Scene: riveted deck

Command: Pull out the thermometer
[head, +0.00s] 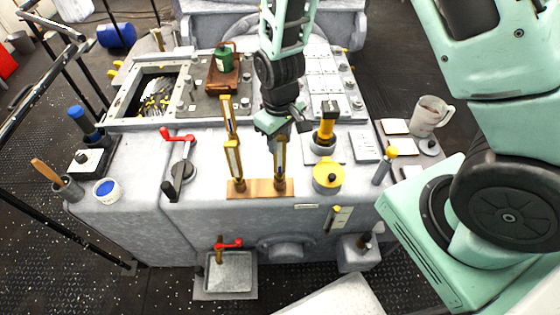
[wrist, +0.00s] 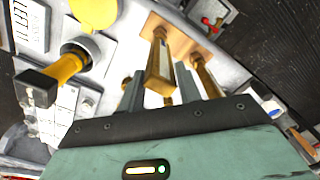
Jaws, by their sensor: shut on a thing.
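A brass-cased thermometer (head: 281,158) stands at the right of a wooden base (head: 258,188) on the machine's front edge. My gripper (head: 278,138) reaches down over the deck and is shut around this thermometer's upper part. In the wrist view, the thermometer (wrist: 160,68) sits between the fingers, and its lower end meets the wooden base (wrist: 188,40). A second brass thermometer (head: 234,160) stands at the left of the base, outside the jaws; it also shows in the wrist view (wrist: 205,78). The exact finger contact is partly hidden.
A red-handled lever (head: 180,160) is to the left. A green container (head: 223,60) sits farther back.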

